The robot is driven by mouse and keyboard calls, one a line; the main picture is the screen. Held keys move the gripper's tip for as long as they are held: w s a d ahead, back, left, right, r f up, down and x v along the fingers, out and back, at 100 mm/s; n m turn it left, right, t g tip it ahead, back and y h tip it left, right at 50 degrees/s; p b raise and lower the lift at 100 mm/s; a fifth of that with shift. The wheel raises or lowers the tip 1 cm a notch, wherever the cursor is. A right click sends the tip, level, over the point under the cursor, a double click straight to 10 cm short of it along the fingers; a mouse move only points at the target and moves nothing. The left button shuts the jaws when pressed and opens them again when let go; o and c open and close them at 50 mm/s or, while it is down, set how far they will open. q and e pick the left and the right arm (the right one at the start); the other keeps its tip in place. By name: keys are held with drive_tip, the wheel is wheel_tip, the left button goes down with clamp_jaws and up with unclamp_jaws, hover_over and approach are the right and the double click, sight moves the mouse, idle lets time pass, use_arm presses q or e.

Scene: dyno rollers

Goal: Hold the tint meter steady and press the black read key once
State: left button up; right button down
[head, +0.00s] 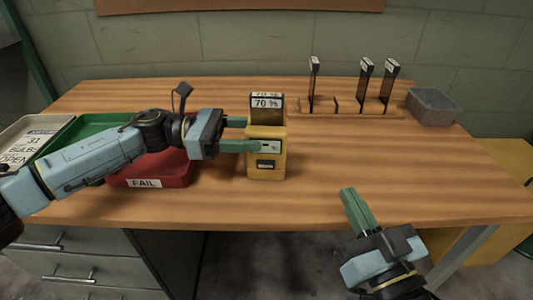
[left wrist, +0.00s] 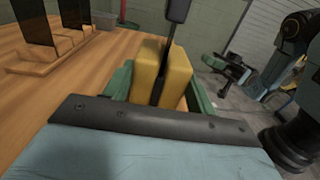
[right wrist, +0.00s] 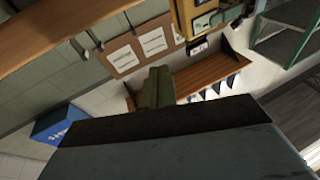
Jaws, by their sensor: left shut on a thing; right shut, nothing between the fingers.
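The yellow tint meter (head: 252,170) stands upright near the front middle of the table. A dark tinted sample marked 70 % (head: 266,109) stands in its top slot. Its front has a pale panel and, below it, a dark rectangle (head: 265,164) that looks like the read key. My left gripper (head: 262,134) is shut on the meter from the left, one finger across the front. In the left wrist view the meter's yellow body (left wrist: 148,72) is between the green fingers.
A red FAIL tray (head: 150,183) and a green tray (head: 88,126) lie at left, partly behind my left arm. A wooden rack (head: 350,112) with several dark samples and a grey bin (head: 434,106) stand at back right. The table right of the meter is clear.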

sight(266, 165)
drive_tip(key=a+g+y, duration=0.1)
drive_tip(key=a+g, duration=0.1)
drive_tip(key=a, duration=0.2)
drive_tip(key=s+a+f+m+g+y, duration=0.1)
drive_tip(key=a+g+y, duration=0.1)
drive_tip(key=a, duration=0.3)
drive_tip(key=s+a+g+y, duration=0.1)
drive_tip(key=a+g+y, duration=0.1)
drive_tip(key=a+g, duration=0.1)
drive_tip(key=shift+a+f+m, duration=0.3)
drive_tip(key=shift+a+f, duration=0.1)
drive_tip(key=shift+a, duration=0.25)
drive_tip(key=shift+w, duration=0.1)
drive_tip(key=shift+w+d, duration=0.15)
drive_tip(key=shift+w, duration=2.05)
drive_tip(key=shift+w+d, duration=0.15)
drive_tip(key=shift+w, duration=2.05)
drive_tip(key=shift+w, duration=0.1)
drive_tip(key=shift+w, duration=0.3)
